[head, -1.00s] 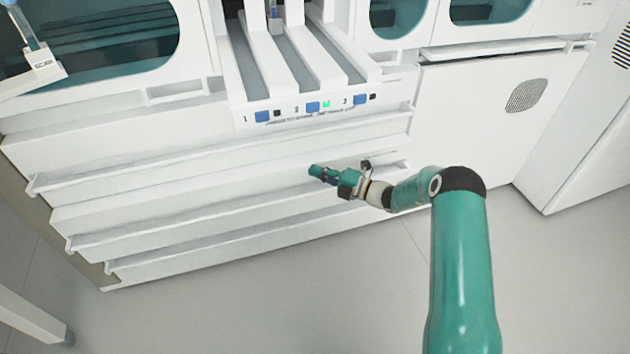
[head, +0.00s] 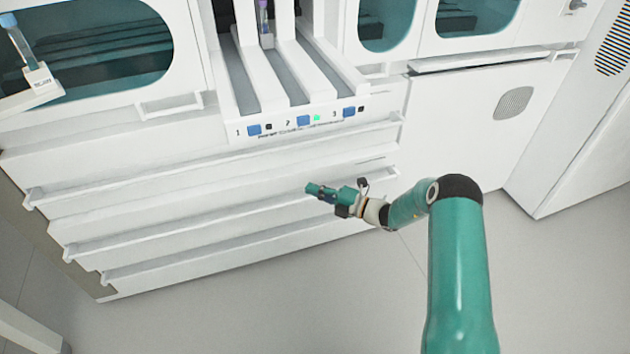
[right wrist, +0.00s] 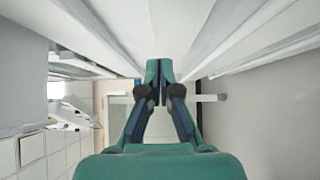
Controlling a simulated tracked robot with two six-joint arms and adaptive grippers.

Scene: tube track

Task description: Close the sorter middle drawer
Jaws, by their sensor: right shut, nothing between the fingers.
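The sorter (head: 75,150) is a white cabinet with three wide drawers under its tube tracks. The middle drawer (head: 215,216) has a long rail handle, between the top drawer's rail (head: 215,155) and the bottom drawer's rail (head: 225,247). The middle drawer seems to stand out slightly, but its exact gap cannot be told. My right gripper (head: 310,188) is shut and empty, pointing left in front of the drawer fronts near the middle rail. Contact cannot be told. In the right wrist view its fingertips (right wrist: 160,72) meet, with white drawer edges above. My left gripper is out of view.
The numbered track unit (head: 300,122) juts out above the drawers, with a purple-capped tube (head: 264,18) behind. A white cabinet door (head: 465,130) stands to the right. The grey floor (head: 300,310) in front is clear, except a white leg (head: 30,325) at lower left.

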